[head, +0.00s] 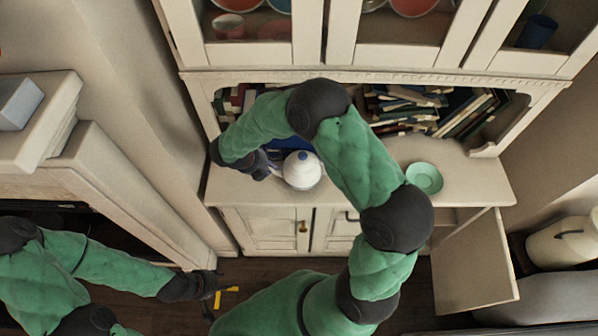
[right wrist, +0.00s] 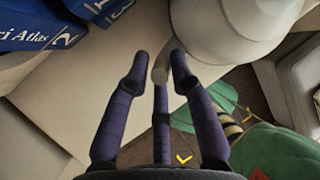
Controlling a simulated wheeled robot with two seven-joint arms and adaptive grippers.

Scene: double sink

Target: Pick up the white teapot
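The white teapot (head: 302,172), with a blue knob on its lid, stands on the cabinet counter. My right gripper (head: 262,164) is just to its left in the head view, partly hidden by my own arm. In the right wrist view the teapot's rounded body (right wrist: 245,35) fills the upper right. The fingers of my right gripper (right wrist: 160,68) are spread, with a narrow pale part of the teapot, handle or spout, between their tips; gaps show on both sides. My left gripper (head: 213,286) is low at the left, over the floor, away from the teapot; its fingers are unclear.
Blue books (right wrist: 50,20) lie close to my right gripper's left side. A green bowl (head: 424,178) sits on the counter at the right. Several books (head: 430,108) fill the shelf behind. A cabinet door (head: 475,265) stands open at lower right.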

